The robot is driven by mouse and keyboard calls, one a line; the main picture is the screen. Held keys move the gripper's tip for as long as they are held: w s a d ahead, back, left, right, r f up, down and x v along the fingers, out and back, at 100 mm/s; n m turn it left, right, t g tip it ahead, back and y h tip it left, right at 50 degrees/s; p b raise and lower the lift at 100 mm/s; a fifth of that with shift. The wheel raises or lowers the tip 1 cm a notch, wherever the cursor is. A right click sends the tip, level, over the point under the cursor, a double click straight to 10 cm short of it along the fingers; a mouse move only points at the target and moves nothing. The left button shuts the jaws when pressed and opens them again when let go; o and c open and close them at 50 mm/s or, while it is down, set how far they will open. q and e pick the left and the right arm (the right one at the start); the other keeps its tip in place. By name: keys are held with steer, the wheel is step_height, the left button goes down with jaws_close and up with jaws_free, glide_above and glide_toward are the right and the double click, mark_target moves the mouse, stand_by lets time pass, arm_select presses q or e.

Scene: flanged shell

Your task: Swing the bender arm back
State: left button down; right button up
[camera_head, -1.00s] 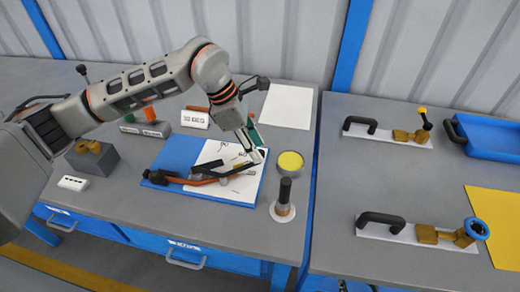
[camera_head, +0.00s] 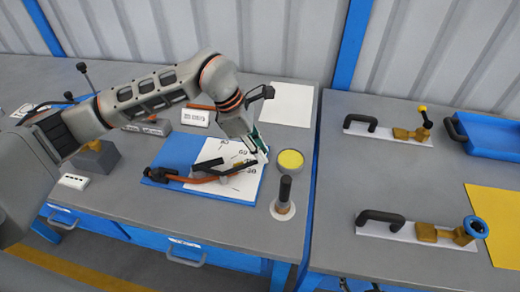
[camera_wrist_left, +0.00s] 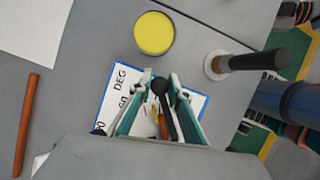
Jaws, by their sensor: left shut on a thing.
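The bender (camera_head: 190,178) lies on a blue board (camera_head: 170,158) with a white degree chart (camera_head: 218,150), left of the table's front right corner. It has a dark arm and an orange-brown tube. My left gripper (camera_head: 260,155) is at the chart's right side, over the far end of the bender arm (camera_head: 236,167). In the left wrist view, the black rounded end of the bender arm (camera_wrist_left: 160,86) sits between my fingers (camera_wrist_left: 162,80). The gripper is shut on it. The fingers hide part of the arm and chart. My right gripper is not in view.
A yellow round dish (camera_head: 290,160) and an upright black-handled post on a white base (camera_head: 284,192) stand close right of the board. A white sheet (camera_head: 288,104) lies behind. A second bench on the right holds handled fixtures (camera_head: 415,232) and a blue tray (camera_head: 490,135).

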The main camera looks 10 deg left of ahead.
arm_select(q)
steer(key=s+m, duration=0.1)
steer(key=s, duration=0.1)
steer(key=s+m+g+b, duration=0.1)
steer(key=s+m, duration=0.1)
steer(key=s, duration=0.1)
steer(key=s+d+m+g, duration=0.1)
steer(key=s+m, duration=0.1)
steer(key=shift+s+b, duration=0.35)
steer(key=shift+s, duration=0.05)
steer(key=shift+s+a+m+g, duration=0.1)
steer(key=shift+s+m+g, duration=0.2)
steer(key=shift+s+m, duration=0.65)
steer(key=shift+s, duration=0.15)
steer(key=c, duration=1.9)
jaws_free()
steer(key=shift+s, duration=0.1)
steer(key=shift+y, duration=0.3)
steer(key=shift+w+a+r, duration=0.2)
steer(key=shift+r, duration=0.25)
steer(key=v, duration=1.1)
steer(key=shift+s+a, duration=0.1)
